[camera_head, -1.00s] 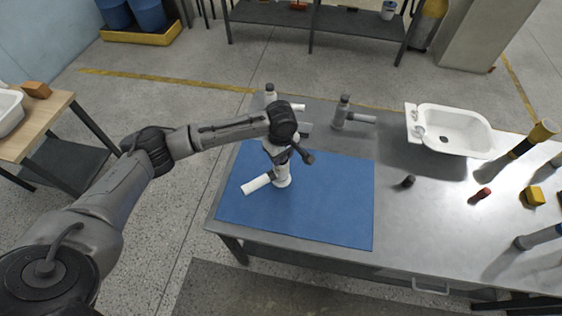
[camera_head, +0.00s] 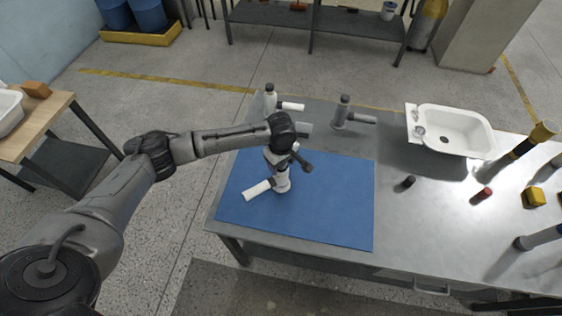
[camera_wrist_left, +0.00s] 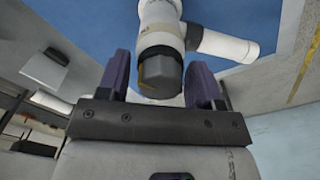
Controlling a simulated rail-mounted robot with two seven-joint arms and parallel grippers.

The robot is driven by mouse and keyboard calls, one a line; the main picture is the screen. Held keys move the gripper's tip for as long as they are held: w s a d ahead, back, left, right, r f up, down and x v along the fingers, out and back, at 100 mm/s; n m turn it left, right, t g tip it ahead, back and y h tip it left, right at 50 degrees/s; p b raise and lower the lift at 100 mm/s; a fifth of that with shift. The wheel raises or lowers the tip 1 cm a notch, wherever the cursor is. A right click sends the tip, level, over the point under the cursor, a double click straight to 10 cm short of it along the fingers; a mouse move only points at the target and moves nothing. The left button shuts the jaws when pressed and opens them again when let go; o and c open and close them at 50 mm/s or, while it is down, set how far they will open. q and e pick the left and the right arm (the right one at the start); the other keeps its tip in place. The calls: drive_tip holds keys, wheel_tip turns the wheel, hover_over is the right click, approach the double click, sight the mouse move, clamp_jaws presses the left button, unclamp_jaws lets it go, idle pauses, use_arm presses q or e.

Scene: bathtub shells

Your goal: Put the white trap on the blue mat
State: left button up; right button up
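The white trap (camera_head: 282,181) appears to stand upright on the blue mat (camera_head: 335,205), with its side pipe pointing left toward the viewer. My left gripper (camera_head: 283,160) is above it, at its top end. In the left wrist view, the trap's grey cap (camera_wrist_left: 160,75) lies between the two fingers of the left gripper (camera_wrist_left: 161,62), with a gap on each side. That gripper is open. Its fingers and wrist partly hide the trap's top in the head view. My right gripper is not in view.
Behind the mat stand another white trap (camera_head: 270,99) and a grey trap (camera_head: 343,110). A small white basin (camera_head: 455,130) is at the back right. A black cap (camera_head: 408,181), a red piece (camera_head: 483,194) and a yellow block (camera_head: 534,197) lie right of the mat. The mat's right half is clear.

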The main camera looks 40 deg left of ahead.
use_arm(q)
drive_tip(key=shift+o, duration=0.2)
drive_tip(key=shift+r, duration=0.1)
wheel_tip(320, 180, up, 11)
drive_tip(key=shift+f+p, duration=0.2)
drive_tip(key=shift+p, duration=0.4)
drive_tip(key=s+d+f+m+t+h, duration=0.2)
drive_tip(key=s+d+f+m, duration=0.85)
drive_tip(key=s+d, duration=0.3)
drive_tip(key=s+a+m+t+y, duration=0.1)
drive_tip(key=s+m, duration=0.6)
drive_tip(key=s, duration=1)
drive_tip(key=shift+a+f+t+y, duration=0.3)
drive_tip(key=shift+a+f+y, duration=0.15)
drive_tip(key=shift+a, duration=0.4)
